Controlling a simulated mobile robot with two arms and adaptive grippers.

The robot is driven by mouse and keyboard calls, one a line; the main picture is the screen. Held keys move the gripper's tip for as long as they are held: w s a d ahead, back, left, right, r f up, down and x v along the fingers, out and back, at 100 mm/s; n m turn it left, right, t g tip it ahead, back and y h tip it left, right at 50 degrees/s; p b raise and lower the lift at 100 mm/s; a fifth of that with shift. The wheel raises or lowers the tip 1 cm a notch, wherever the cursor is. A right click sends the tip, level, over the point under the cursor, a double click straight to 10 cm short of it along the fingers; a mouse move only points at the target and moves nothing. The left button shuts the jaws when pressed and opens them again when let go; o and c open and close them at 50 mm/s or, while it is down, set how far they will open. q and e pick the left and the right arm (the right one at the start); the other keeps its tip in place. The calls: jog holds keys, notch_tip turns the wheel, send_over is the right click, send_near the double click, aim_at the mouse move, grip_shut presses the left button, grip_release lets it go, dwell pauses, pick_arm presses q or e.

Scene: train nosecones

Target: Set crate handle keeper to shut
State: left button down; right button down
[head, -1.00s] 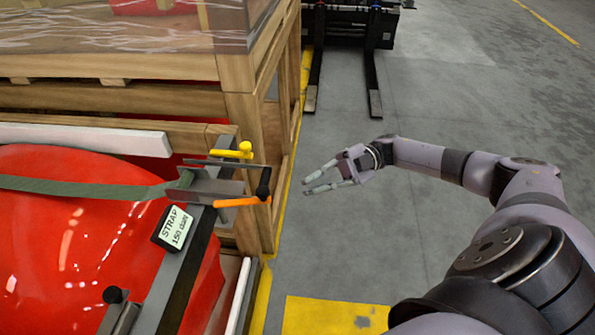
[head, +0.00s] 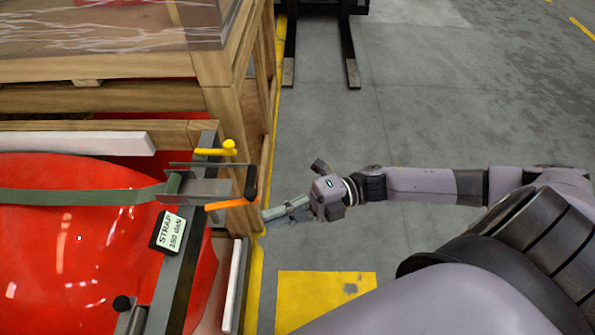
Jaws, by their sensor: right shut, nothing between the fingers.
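At the crate's corner a grey metal ratchet bracket (head: 205,187) holds a green strap (head: 90,196). A black-knobbed handle (head: 251,182) stands at its right end. A yellow piece with a round knob (head: 228,148) lies across the rail behind it, and an orange bar (head: 228,204) sticks out to the right below it. I cannot tell for sure which of these is the keeper. My right gripper (head: 265,218) is shut and empty, its fingertips pointing left, just right of and below the orange bar's end. Whether they touch anything is unclear. My left gripper is out of view.
A red nosecone (head: 70,245) lies strapped in the wooden crate (head: 230,105), with a strap label (head: 170,232) on the dark rail. Dark forklift tines (head: 350,50) rest on the floor at the back. The grey floor right of the crate is open, with a yellow patch (head: 315,290).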

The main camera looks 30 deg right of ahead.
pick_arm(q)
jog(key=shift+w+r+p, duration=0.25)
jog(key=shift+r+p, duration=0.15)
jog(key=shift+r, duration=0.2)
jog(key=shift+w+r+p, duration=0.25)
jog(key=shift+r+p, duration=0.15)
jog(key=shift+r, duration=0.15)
pick_arm(e)
jog(key=shift+w+a+f, duration=0.15)
jog(key=shift+w+a, duration=0.05)
jog(key=shift+w, duration=0.8)
jog(key=shift+w+a+f, duration=0.15)
jog(key=shift+w, duration=0.85)
